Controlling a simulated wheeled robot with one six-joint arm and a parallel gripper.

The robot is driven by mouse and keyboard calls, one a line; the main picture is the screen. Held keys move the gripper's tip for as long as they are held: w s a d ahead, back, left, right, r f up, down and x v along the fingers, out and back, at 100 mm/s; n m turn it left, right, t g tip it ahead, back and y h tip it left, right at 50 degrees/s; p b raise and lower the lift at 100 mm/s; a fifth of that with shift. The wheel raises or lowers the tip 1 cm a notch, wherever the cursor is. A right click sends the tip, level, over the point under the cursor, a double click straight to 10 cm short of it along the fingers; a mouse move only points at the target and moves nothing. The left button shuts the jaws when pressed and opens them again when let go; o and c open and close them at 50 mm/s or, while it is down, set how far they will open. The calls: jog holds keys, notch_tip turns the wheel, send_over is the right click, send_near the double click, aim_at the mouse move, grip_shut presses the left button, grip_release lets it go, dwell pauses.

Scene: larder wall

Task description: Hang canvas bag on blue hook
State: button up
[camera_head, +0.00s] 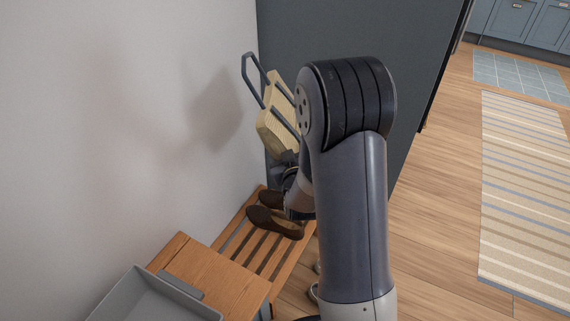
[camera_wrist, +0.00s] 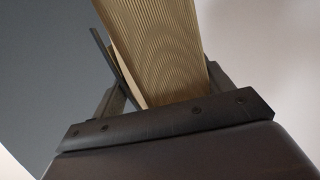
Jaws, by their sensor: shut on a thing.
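The canvas bag (camera_head: 276,134) is beige with a dark, angular handle loop (camera_head: 252,76) at its upper left. It is held up tilted, near the pale wall, and my arm hides part of it. In the wrist view the ribbed beige bag (camera_wrist: 158,40) fills the space between the jaws, with a dark strap (camera_wrist: 112,65) along its left side. My gripper (camera_wrist: 165,88) is shut on the bag; in the head view its fingers are mostly hidden behind the bag and arm. I cannot make out a blue hook in either view.
Brown shoes (camera_head: 276,222) rest on a slatted wooden bench (camera_head: 262,255) below the bag. A grey tray (camera_head: 150,296) and a wooden top (camera_head: 228,285) are at the lower left. A dark panel (camera_head: 330,35) stands behind the arm. Open floor and a striped rug (camera_head: 525,190) lie right.

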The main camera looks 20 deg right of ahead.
jog(key=w+d+r+m+h+p, duration=0.15)
jog(key=w+r+p, duration=0.25)
jog(key=r+p, duration=0.9)
jog(key=w+d+r+m+h+p, duration=0.15)
jog(key=w+r+p, duration=0.35)
jog(key=r, duration=1.4)
jog(key=w+d+r+m+h+p, duration=0.1)
jog(key=w+r+m+h+p, duration=0.2)
jog(key=r+p, duration=1.05)
jog(key=w+a, duration=0.7)
jog(key=w, duration=0.1)
jog(key=shift+a+g, duration=0.4)
jog(key=shift+f, duration=0.15)
